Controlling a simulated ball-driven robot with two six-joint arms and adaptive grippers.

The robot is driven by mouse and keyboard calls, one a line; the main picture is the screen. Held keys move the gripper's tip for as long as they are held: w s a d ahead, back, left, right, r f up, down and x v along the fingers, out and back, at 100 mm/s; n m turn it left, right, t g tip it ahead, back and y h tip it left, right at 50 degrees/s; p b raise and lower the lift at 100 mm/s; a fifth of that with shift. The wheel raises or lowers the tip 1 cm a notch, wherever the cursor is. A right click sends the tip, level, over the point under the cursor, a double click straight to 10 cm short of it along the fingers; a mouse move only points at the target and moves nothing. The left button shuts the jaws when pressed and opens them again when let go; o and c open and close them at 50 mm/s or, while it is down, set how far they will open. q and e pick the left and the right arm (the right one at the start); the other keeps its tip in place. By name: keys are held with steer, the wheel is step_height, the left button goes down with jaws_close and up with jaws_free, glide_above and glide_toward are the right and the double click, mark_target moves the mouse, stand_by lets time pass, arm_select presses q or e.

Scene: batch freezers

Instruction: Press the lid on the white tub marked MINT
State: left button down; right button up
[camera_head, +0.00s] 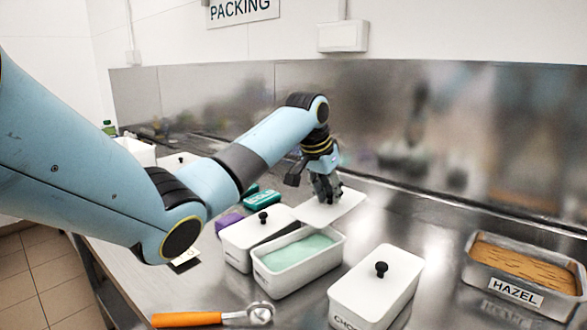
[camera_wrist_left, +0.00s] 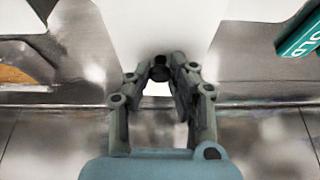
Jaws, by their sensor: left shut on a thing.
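An open white tub (camera_head: 297,281) with pale green contents stands on the steel counter; no MINT mark is visible on it. My left gripper (camera_head: 326,198) is shut on the black knob of a flat white lid (camera_head: 343,206). It holds the lid behind the open tub and apart from it. In the left wrist view the fingertips of the gripper (camera_wrist_left: 160,70) close around the knob, with the lid (camera_wrist_left: 150,25) reaching beyond them. My right gripper is not in view.
Lidded white tubs stand left (camera_head: 240,236) and right (camera_head: 370,298) of the open tub. A metal HAZEL pan (camera_head: 515,292) is at the far right. An orange-handled scoop (camera_head: 190,319) lies in front. Teal (camera_head: 262,199) and purple (camera_head: 228,225) blocks lie behind the left tub.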

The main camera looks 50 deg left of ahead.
arm_select(q)
step_height(320, 180, up, 3)
steer(key=m+p, duration=0.2)
steer(key=p, duration=0.8)
glide_above(299, 219)
steer(key=s+d, duration=0.2)
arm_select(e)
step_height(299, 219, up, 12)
arm_select(q)
steer(key=shift+h, duration=0.4)
steer(key=f+b, duration=0.4)
steer(key=b, duration=0.1)
steer(key=shift+s+d+f, duration=0.2)
steer(key=shift+s+f, duration=0.1)
steer(key=shift+f, duration=0.05)
steer(key=shift+f+b, duration=0.3)
steer(key=shift+f, duration=0.7)
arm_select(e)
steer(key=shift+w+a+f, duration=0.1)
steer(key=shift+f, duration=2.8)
arm_select(q)
steer(key=shift+r+p, duration=0.1)
steer(key=shift+p, duration=0.75)
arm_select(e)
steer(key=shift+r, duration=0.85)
arm_select(q)
steer(key=shift+f+p, duration=0.25)
steer(key=shift+p, duration=0.4)
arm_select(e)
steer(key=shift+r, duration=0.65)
